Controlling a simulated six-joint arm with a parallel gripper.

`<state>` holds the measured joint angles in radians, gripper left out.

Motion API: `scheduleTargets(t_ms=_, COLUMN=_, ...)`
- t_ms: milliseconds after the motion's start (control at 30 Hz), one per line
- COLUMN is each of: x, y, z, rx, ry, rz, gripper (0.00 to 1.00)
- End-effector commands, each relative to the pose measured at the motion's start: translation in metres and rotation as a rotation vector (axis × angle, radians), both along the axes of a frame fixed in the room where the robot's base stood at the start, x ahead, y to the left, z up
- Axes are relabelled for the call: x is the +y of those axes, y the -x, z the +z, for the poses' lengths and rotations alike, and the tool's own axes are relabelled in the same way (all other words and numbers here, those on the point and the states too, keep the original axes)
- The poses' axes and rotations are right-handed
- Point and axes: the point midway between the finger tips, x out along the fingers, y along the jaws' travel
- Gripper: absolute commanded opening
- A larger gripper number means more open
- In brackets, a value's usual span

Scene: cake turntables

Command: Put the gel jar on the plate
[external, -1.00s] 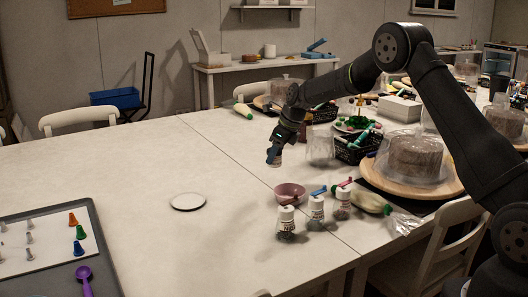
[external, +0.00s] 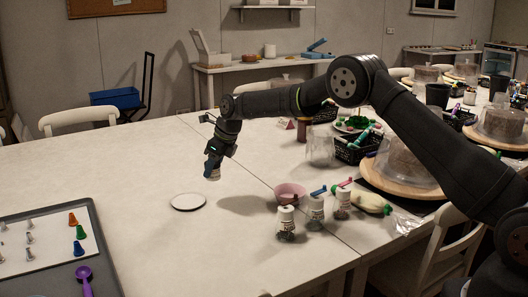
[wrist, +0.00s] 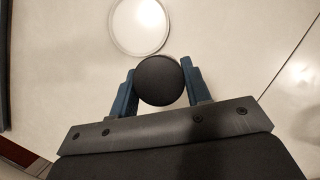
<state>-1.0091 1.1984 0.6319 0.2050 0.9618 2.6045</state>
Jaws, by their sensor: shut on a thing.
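The gel jar shows in the wrist view as a round black top (wrist: 158,82) between the two blue fingers of my gripper (wrist: 159,72). In the external view my gripper (external: 213,166) points down over the table, with the jar's pale lower part (external: 213,176) showing beneath the fingers. The jar is held above the table, a little right of and behind the plate. The plate also shows in the wrist view (wrist: 141,25), ahead of the jar and apart from it.
A covered cake on a wooden turntable (external: 375,180) is further right. A dark tray (external: 105,245) lies at front left. The table around the plate is clear.

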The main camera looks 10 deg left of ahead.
Motion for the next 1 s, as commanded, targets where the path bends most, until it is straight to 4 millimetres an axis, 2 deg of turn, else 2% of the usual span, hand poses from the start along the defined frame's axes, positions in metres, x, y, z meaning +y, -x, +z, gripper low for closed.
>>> scheduleTargets(t_ms=100, x=0.022, y=0.013, z=-0.016, rx=-0.001, ry=0.0, rz=0.003, gripper=0.2)
scheduleTargets(t_ms=300, x=0.038, y=0.023, z=-0.027, rx=0.0, ry=0.0, rz=0.0, gripper=0.2)
scheduleTargets(t_ms=467, x=0.04, y=0.024, z=-0.035, rx=0.001, ry=0.002, rz=-0.001, gripper=0.2)
scheduleTargets(t_ms=700, x=0.039, y=0.024, z=-0.067, rx=0.0, ry=0.001, rz=0.0, gripper=0.2)
scheduleTargets(t_ms=1000, x=0.039, y=0.023, z=-0.069, rx=-0.001, ry=0.0, rz=0.0, gripper=0.2)
